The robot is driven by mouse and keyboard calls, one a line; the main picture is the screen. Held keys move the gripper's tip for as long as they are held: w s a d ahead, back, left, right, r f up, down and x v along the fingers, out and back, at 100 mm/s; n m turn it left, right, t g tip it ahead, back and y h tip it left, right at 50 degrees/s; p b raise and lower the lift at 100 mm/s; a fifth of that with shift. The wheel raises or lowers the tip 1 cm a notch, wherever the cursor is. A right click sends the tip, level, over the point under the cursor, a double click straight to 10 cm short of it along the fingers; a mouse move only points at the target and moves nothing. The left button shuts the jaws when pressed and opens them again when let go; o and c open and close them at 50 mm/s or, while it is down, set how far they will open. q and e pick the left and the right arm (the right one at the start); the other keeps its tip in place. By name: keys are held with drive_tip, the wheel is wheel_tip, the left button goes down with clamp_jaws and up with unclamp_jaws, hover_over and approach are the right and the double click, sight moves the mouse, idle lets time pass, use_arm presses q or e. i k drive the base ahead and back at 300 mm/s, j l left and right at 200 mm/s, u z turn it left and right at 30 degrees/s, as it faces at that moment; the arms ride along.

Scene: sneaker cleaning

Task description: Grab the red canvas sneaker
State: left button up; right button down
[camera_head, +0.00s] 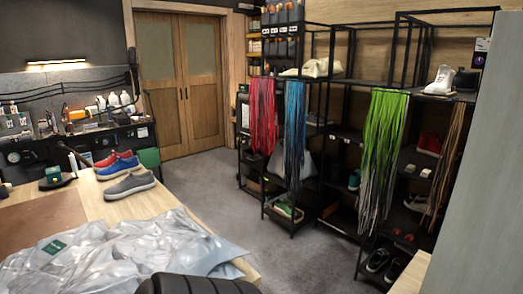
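A red shoe (105,160) stands on the wooden table at the left, at the back of a small group of shoes and partly hidden by a blue shoe (118,169) in front of it. A grey shoe (130,187) stands nearest in that group. Another red shoe (429,144) sits on the black shelf rack at the right, partly behind hanging brown laces. At this size I cannot tell which red shoe is canvas. Neither of my grippers shows in this view.
Crumpled clear plastic (120,250) covers the near part of the wooden table (85,206). Black racks (330,130) with red, blue and green hanging laces stand at the right. Grey floor (230,205) lies open between table and racks. A grey panel (480,200) blocks the far right.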

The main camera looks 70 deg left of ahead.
sight(98, 166)
drive_tip(key=u, duration=3.55)
drive_tip(key=j+u, duration=0.35)
drive_tip(key=i+j+u, duration=0.1)
drive_tip(key=j+u, duration=0.3)
drive_tip(key=i+j+u, duration=0.1)
drive_tip(key=j+u, duration=0.25)
drive_tip(key=i+j+u, duration=0.4)
drive_tip(key=j, duration=0.15)
drive_tip(key=i+j+u, duration=0.85)
drive_tip(key=i+z, duration=0.7)
drive_tip(key=i+j+z, duration=0.2)
drive_tip(key=i+z, duration=0.15)
drive_tip(key=i+l+z, duration=0.35)
drive_tip(key=i, duration=0.25)
drive_tip(key=i+z, duration=0.4)
drive_tip(key=i, duration=0.25)
drive_tip(key=i+j+z, duration=0.15)
drive_tip(key=i+z, duration=0.2)
drive_tip(key=i, duration=2.15)
